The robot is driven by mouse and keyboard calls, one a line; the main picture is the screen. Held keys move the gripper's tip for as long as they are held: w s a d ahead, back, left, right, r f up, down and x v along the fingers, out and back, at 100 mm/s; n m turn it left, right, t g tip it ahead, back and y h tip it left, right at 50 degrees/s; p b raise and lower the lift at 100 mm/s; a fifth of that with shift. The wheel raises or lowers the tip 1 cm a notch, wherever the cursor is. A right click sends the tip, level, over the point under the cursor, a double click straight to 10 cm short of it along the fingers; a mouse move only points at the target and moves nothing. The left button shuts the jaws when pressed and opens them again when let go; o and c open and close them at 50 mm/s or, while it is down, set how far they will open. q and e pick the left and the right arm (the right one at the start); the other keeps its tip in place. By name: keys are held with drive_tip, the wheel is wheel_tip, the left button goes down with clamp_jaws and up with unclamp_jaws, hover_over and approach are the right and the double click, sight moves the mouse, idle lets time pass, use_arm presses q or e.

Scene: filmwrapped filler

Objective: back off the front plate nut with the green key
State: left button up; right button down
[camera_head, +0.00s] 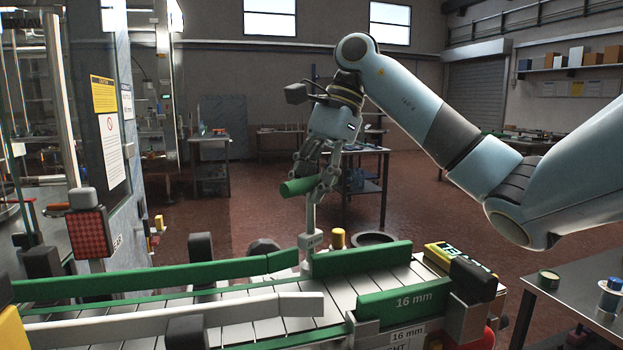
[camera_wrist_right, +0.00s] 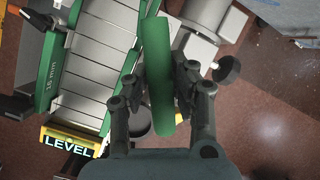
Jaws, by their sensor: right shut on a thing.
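The green key has a thick green handle (camera_head: 298,187) and a pale shaft below it. My right gripper (camera_head: 309,182) is shut on the handle above the far side of the conveyor. The shaft runs down, nearly upright, to a small pale labelled block (camera_head: 311,241) beside the green rail. The front plate nut cannot be made out; I cannot tell if the key sits on it. In the right wrist view the green handle (camera_wrist_right: 157,80) lies between the two fingers (camera_wrist_right: 160,84) and hides what is beneath. My left gripper is not in view.
The slatted conveyor (camera_head: 350,283) crosses the front, with green guide rails (camera_head: 361,258) and one marked 16 mm (camera_head: 391,299). A yellow LEVEL box (camera_head: 447,256) is at its right end. A yellow-capped post (camera_head: 338,238) stands close to the key. A side table (camera_head: 574,297) is at right.

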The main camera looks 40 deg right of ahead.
drive_tip(key=shift+n+p, duration=0.3)
drive_tip(key=shift+p, duration=0.1)
drive_tip(key=shift+m, duration=0.4)
drive_tip(key=shift+r+p, duration=0.55)
drive_tip(key=shift+r, duration=0.65)
drive_tip(key=shift+r+p, duration=1.85)
drive_tip(key=shift+p, duration=0.05)
